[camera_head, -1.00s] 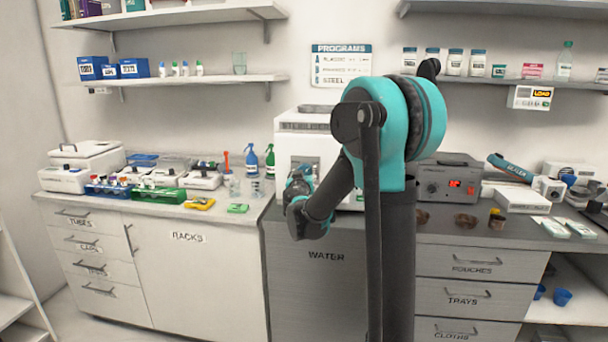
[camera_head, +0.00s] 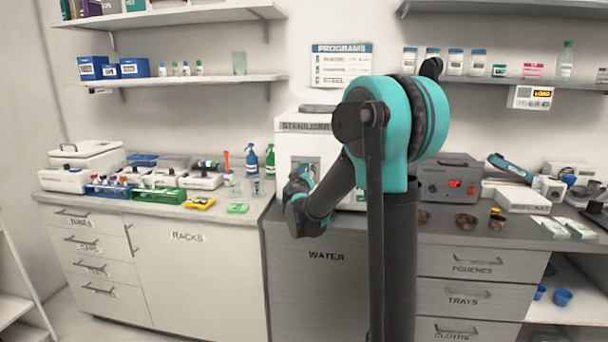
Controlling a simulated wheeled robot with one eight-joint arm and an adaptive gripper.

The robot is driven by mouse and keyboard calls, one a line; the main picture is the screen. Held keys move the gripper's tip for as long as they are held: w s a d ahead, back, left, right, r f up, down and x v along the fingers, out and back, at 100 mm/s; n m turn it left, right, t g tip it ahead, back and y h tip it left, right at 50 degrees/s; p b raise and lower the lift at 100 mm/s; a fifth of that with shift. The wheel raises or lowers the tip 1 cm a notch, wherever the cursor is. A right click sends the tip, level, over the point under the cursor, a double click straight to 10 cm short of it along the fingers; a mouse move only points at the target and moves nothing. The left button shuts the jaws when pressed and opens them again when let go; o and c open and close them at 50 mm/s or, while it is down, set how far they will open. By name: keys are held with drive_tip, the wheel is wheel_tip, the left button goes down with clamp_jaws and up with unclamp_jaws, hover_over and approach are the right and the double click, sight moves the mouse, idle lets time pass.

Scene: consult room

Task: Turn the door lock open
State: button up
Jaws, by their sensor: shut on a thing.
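The white sterilizer (camera_head: 302,145) stands on the counter behind my arm, with its front facing me. A grey panel (camera_head: 311,162) on its front shows just above my wrist. My gripper (camera_head: 297,184) is at the front of the sterilizer, at the end of my dark and teal arm. It is shut on the door lock. The lock and the fingertips are mostly hidden behind my wrist, so the lock's angle cannot be read. The door looks shut, though my arm covers much of it.
Spray bottles (camera_head: 251,160) and a green rack (camera_head: 158,195) stand on the left counter. Shelves (camera_head: 190,82) run along the wall above. The grey cabinet marked WATER (camera_head: 325,285) is below.

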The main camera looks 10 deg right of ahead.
drive_tip(key=n, duration=0.6)
drive_tip(key=n+h, duration=0.1)
drive_tip(key=n, duration=0.6)
drive_tip(key=shift+a+f+g, duration=0.15)
drive_tip(key=shift+a+g, duration=0.05)
drive_tip(key=shift+g, duration=0.2)
drive_tip(key=shift+n, duration=0.3)
drive_tip(key=o, duration=1.2)
drive_tip(key=shift+c, duration=0.2)
drive_tip(key=v, duration=1.2)
